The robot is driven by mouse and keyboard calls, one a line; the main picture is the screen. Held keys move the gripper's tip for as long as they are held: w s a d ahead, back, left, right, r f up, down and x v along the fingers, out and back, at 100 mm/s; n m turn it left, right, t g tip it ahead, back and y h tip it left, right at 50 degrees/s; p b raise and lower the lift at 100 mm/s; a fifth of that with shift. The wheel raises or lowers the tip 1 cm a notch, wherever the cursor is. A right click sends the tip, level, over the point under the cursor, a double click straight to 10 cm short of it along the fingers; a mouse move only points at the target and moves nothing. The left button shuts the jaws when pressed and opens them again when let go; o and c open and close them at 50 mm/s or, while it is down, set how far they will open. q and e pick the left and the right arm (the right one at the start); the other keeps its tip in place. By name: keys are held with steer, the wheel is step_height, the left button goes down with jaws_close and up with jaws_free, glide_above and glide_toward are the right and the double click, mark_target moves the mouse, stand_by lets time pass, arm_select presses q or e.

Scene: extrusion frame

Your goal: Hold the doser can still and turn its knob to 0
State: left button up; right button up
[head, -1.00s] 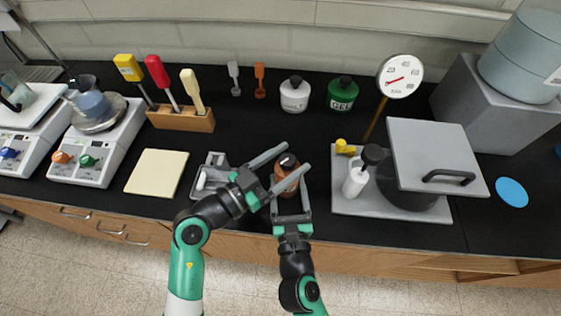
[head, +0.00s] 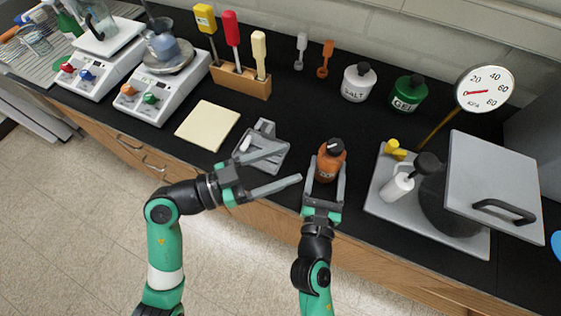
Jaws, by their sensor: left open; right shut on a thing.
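The doser can (head: 327,168) is the orange-brown can with a black knob (head: 336,146) on top, upright near the front edge of the black bench. Its label is too small to read surely. My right gripper (head: 328,162) is shut on the can's body, one finger on each side, from the front. My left gripper (head: 291,165) is open and empty to the left of the can, its fingertips apart from the knob. The knob's setting cannot be read.
A white SALT can (head: 357,85) and green GEL can (head: 407,95) stand behind.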

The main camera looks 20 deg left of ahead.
steer(key=o, duration=1.5)
